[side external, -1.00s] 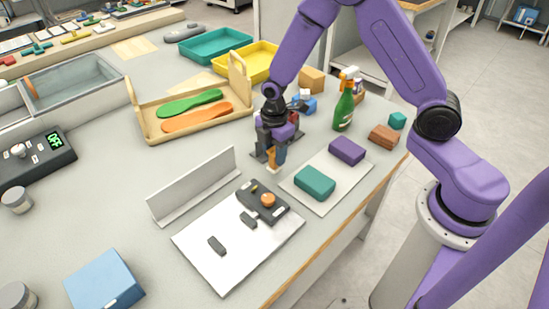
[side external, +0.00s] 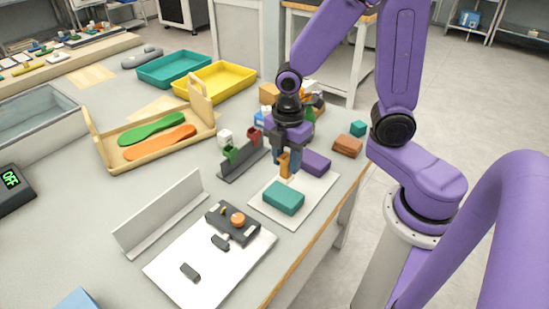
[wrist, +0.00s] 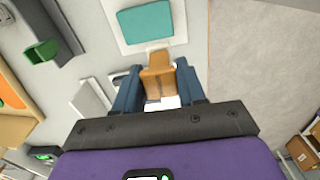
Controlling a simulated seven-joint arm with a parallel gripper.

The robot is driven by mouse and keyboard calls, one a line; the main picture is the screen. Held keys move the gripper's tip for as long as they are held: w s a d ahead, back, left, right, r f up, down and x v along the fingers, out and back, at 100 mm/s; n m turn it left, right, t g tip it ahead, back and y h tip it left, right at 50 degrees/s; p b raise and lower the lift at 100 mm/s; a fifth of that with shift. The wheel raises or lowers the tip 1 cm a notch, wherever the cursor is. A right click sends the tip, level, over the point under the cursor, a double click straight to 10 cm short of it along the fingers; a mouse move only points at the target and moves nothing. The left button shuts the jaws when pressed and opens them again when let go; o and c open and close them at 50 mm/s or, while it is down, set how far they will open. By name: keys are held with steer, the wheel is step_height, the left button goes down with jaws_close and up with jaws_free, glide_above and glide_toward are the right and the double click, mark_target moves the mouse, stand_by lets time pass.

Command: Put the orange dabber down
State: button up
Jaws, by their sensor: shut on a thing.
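My gripper (side external: 286,167) is shut on the orange dabber (side external: 284,162), which hangs upright between the fingertips. In the wrist view the dabber (wrist: 157,72) sits between the two blue-grey fingers (wrist: 158,92). My gripper is over the white mat (side external: 262,187), behind the teal block (side external: 284,198) and beside the purple block (side external: 315,161). I cannot tell whether the dabber's lower end touches anything. A dark rack (side external: 242,166) with a green holder (side external: 231,153) and a red holder (side external: 254,136) stands to the left of my gripper, apart from it.
A wooden tray (side external: 104,153) with a green insole (side external: 151,129) and an orange insole (side external: 160,142) lies to the left. A white upright plate (side external: 160,213) and a white board (side external: 190,277) with dark parts stand in front. A brown block (side external: 347,145) is at the right edge.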

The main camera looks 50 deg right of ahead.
steer(key=shift+s+r, duration=0.1)
steer(key=shift+s, duration=0.2)
steer(key=w+a, duration=0.2)
steer(key=w, duration=1.8)
steer(key=shift+w+a+f, duration=0.35)
steer(key=shift+w+f, duration=1.75)
steer(key=shift+w, duration=0.2)
steer(key=shift+w+a+f, duration=0.3)
steer(key=shift+w+f, duration=1.85)
steer(key=shift+w, duration=0.15)
steer(key=shift+w+a+f, duration=0.35)
steer(key=shift+w+f, duration=1.75)
steer(key=shift+w, duration=0.2)
steer(key=shift+f, duration=0.15)
steer(key=o, duration=1)
